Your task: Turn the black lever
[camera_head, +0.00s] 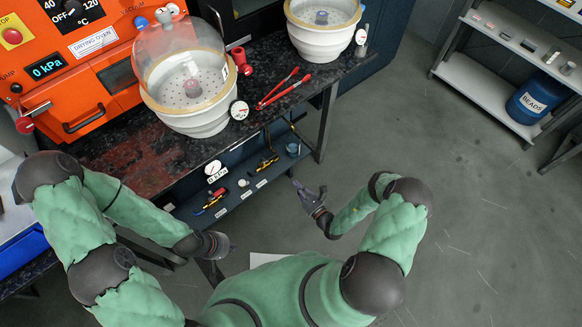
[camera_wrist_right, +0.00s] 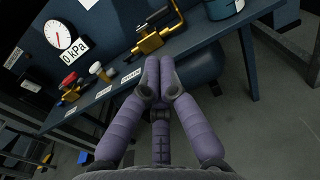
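The black lever (camera_wrist_right: 160,14) sits on top of a brass valve (camera_wrist_right: 152,40) on the dark blue shelf in the right wrist view. In the head view this brass valve (camera_head: 268,161) is under the counter, and its lever is too small to make out clearly.
A red-handled valve (camera_wrist_right: 69,82) and a white-knobbed valve (camera_wrist_right: 100,71) share the shelf with a 0 kPa gauge (camera_wrist_right: 60,36). A blue-grey cup (camera_head: 293,149) stands right of the brass valve. The dark counter (camera_head: 150,150) overhangs the shelf.

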